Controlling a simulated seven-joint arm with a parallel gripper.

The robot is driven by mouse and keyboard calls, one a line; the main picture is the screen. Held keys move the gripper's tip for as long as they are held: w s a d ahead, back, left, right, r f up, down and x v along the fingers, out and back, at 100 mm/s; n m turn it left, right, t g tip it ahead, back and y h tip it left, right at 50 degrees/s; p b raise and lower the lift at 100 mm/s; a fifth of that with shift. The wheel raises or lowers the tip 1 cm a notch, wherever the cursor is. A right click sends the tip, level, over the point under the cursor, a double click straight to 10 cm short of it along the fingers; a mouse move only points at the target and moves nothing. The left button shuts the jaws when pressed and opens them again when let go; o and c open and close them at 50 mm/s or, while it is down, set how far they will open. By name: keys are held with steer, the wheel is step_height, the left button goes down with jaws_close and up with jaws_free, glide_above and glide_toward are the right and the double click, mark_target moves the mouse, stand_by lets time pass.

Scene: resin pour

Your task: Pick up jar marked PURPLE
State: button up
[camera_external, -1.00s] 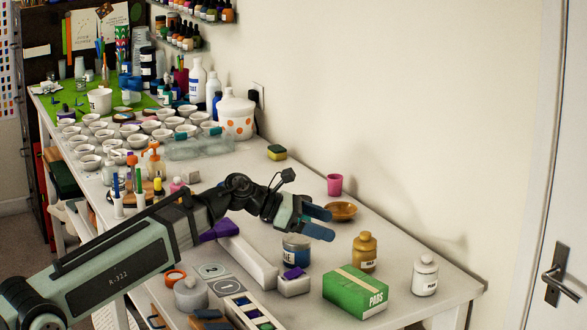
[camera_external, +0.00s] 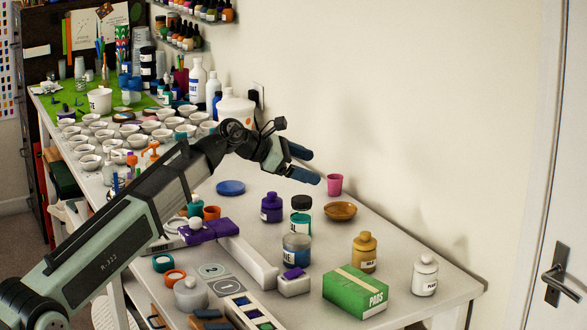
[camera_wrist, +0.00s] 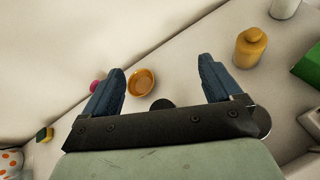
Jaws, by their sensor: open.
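A small purple jar (camera_external: 271,208) with a pale label stands mid-table in the external view; its lettering is too small to read. My gripper (camera_external: 310,166) is open and empty, above and behind these jars. In the wrist view my gripper (camera_wrist: 162,65) has its fingers spread, and a dark round lid (camera_wrist: 162,103) shows partly between them.
An orange-brown dish (camera_external: 341,211) and a pink cup (camera_external: 335,184) stand near the wall. An amber bottle (camera_external: 364,252), a white bottle (camera_external: 425,275) and a green box (camera_external: 356,290) stand at right. A white block (camera_external: 249,263) lies left of the grey-blue jar.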

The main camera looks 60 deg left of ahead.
steer(key=w+a+m+g+y, duration=0.1)
steer(key=a+m+y, duration=0.15)
steer(key=a, duration=0.25)
steer(key=m+g+y, duration=0.3)
steer(key=m+g, duration=0.5)
steer(key=m, duration=1.3)
glide_toward(272, 194)
steer(key=x, duration=0.7)
steer(key=shift+a+f, duration=0.3)
steer(key=shift+a, duration=0.1)
steer(key=shift+x, duration=2.55)
steer(key=shift+w+d, duration=0.15)
steer(key=shift+c, duration=0.3)
steer(key=c, duration=1.2)
steer(key=shift+o, duration=0.2)
